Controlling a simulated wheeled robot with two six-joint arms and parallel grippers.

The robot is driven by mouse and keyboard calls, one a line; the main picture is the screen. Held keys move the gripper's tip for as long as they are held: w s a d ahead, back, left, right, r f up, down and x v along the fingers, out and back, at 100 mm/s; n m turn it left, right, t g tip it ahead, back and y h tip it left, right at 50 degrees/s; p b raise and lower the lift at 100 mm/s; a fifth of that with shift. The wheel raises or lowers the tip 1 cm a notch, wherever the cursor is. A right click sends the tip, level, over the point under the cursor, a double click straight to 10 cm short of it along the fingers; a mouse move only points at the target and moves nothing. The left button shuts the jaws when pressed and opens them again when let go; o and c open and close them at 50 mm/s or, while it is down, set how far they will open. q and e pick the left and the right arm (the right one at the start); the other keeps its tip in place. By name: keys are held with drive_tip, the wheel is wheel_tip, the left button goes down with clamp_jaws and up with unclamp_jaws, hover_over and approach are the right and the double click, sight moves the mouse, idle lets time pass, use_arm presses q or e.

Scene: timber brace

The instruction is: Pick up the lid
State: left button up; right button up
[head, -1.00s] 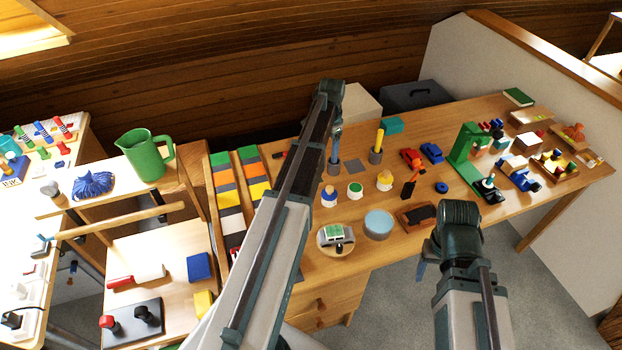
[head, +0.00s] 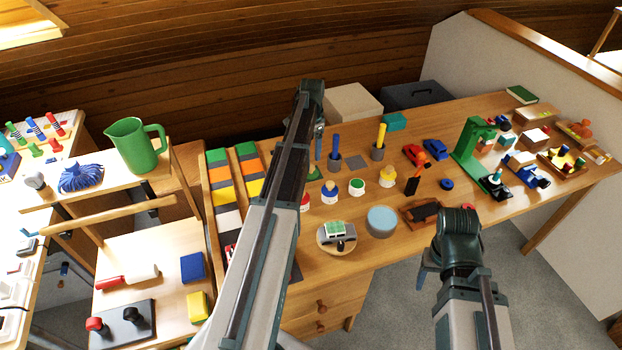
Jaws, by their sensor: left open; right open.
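Several small white jars with coloured tops stand mid-table: a green-topped jar (head: 356,187), a yellow-topped jar (head: 387,177), a blue-topped jar (head: 329,192) and a red-topped jar (head: 305,203) partly behind my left arm. A round tub with a pale blue top (head: 381,221) stands nearer the front edge. I cannot tell which of these tops is the lid. My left gripper (head: 319,127) is open at the far side of the table, beyond the jars, its fingers mostly hidden. My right gripper (head: 424,277) is open in front of the table's near edge, apart from everything.
Two cups with a blue rod (head: 336,146) and a yellow rod (head: 381,136) stand behind the jars. A green press-like stand (head: 468,146) is to the right. A round board with a toy car (head: 336,233) sits near the front edge. A green pitcher (head: 133,147) stands left.

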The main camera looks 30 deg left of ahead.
sight(311, 167)
use_arm(q)
drive_tip(key=shift+f+b, duration=0.85)
drive_tip(key=shift+f, duration=0.55)
use_arm(e)
drive_tip(key=shift+f, duration=1.4)
use_arm(q)
drive_tip(key=f+b, duration=0.5)
drive_tip(key=shift+a+f, duration=0.15)
drive_tip(key=shift+a, duration=0.1)
use_arm(e)
wheel_tip(311, 167, down, 5)
drive_tip(key=shift+f, duration=0.1)
use_arm(q)
drive_tip(key=shift+c, duration=0.2)
clamp_jaws()
